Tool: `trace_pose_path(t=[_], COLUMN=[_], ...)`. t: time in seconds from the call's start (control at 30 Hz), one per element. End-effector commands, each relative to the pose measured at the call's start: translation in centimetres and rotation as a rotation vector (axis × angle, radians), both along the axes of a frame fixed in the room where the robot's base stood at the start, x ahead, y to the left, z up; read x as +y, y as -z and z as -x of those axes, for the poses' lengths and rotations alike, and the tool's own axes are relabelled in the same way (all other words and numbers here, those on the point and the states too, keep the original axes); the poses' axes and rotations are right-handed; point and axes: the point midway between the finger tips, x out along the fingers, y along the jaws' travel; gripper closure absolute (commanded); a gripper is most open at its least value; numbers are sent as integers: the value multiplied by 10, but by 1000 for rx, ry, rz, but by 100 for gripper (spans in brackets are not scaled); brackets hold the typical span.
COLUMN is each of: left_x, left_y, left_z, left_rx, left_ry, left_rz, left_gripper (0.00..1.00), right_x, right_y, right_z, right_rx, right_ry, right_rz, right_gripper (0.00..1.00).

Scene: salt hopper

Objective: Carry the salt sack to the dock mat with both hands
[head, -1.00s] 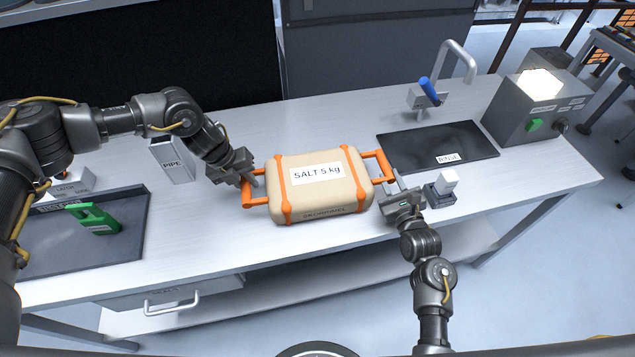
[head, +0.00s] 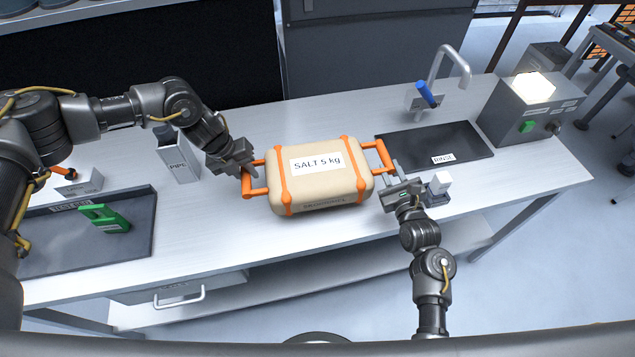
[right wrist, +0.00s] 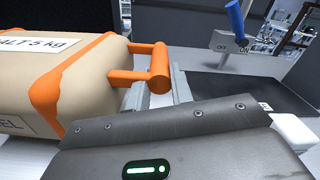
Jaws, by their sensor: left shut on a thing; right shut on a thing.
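The salt sack (head: 330,197) is a tan, case-like block with orange straps, an orange handle at each end and a "SALT 5 kg" label. It is level, over the middle of the bench; I cannot tell if a small gap lies under it. My left gripper (head: 248,176) is shut on the left handle (head: 258,191). My right gripper (head: 393,172) is shut on the right handle (head: 384,152). The right wrist view shows that orange handle (right wrist: 158,68) beside the fingers, and the sack (right wrist: 85,85) at left. No mat with a readable dock label shows.
A white block (head: 440,181) is near my right gripper. A pipe holder (head: 178,160) and dark tray (head: 50,235) with a green piece are left.

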Motion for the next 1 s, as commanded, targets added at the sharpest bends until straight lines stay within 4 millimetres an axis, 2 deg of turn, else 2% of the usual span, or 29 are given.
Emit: trace_pose_path(t=[0.03, 0.33, 0.77, 1.0], left_x=[-1, -1, 0, 0], left_y=[-6, -4, 31, 32], left_z=[-4, -4, -4, -4], left_rx=[-10, -10, -10, -10], left_ry=[-3, -3, -3, -3], left_rz=[4, 4, 4, 4], left_gripper=[100, 100, 100, 100], right_x=[-1, -1, -1, -2], right_y=[-8, -7, 28, 29], right_z=[-2, -2, -2, -2], right_rx=[-17, -17, -18, -19], right_ry=[3, 4, 4, 4], right_rz=[1, 1, 2, 2], right_gripper=[100, 100, 100, 100])
